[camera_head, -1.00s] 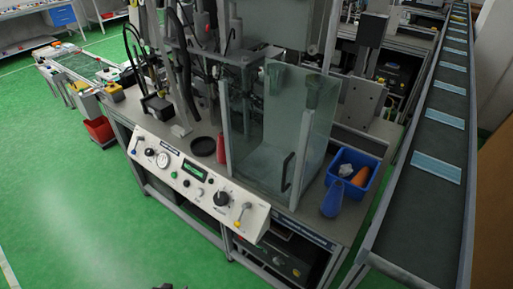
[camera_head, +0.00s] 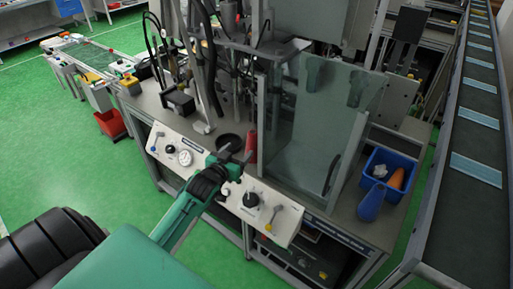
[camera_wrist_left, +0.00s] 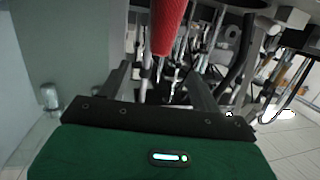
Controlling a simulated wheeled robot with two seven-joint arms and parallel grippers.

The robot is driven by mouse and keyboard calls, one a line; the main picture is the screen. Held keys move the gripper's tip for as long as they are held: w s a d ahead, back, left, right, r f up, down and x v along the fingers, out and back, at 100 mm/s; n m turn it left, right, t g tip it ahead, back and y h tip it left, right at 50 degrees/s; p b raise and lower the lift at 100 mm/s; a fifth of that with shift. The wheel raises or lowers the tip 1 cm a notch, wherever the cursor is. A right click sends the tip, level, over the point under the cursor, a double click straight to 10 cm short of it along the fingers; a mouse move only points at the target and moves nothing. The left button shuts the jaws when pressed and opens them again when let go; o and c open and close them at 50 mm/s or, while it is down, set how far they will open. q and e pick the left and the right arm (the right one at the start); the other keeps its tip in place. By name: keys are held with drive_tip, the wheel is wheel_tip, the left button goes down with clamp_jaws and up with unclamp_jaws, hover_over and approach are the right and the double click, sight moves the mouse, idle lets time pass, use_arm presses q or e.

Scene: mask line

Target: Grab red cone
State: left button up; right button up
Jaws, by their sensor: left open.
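In the left wrist view the red cone (camera_wrist_left: 168,28) shows at the top, beyond and roughly between the two fingers (camera_wrist_left: 158,82) of the open, empty gripper. The cone's upper end in that view is cut off by the frame. My right gripper is not in view.
The clear enclosure (camera_head: 312,130) stands right of the cone. Hoses and machine parts crowd behind the dish. The sloping control panel (camera_head: 272,213) lies below.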

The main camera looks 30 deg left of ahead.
sight(250, 138)
use_arm(q)
drive_tip(key=shift+w+a+f+p, duration=0.2)
drive_tip(key=shift+w+p, duration=0.1)
drive_tip(key=shift+w, duration=1.1)
drive_tip(key=shift+w+a+f+p, duration=0.2)
drive_tip(key=shift+w+p, duration=0.15)
drive_tip(key=shift+w, duration=1.05)
drive_tip(key=shift+w+a+f+p, duration=0.2)
drive_tip(key=shift+w+p, duration=0.1)
drive_tip(key=shift+w, duration=1.1)
drive_tip(key=shift+w+f, duration=0.15)
drive_tip(key=shift+w, duration=0.4)
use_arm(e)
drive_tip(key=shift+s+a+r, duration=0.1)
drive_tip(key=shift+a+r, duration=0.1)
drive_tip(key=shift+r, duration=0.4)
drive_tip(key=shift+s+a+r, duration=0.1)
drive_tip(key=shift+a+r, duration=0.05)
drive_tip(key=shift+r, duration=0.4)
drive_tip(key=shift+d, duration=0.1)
use_arm(q)
clamp_jaws()
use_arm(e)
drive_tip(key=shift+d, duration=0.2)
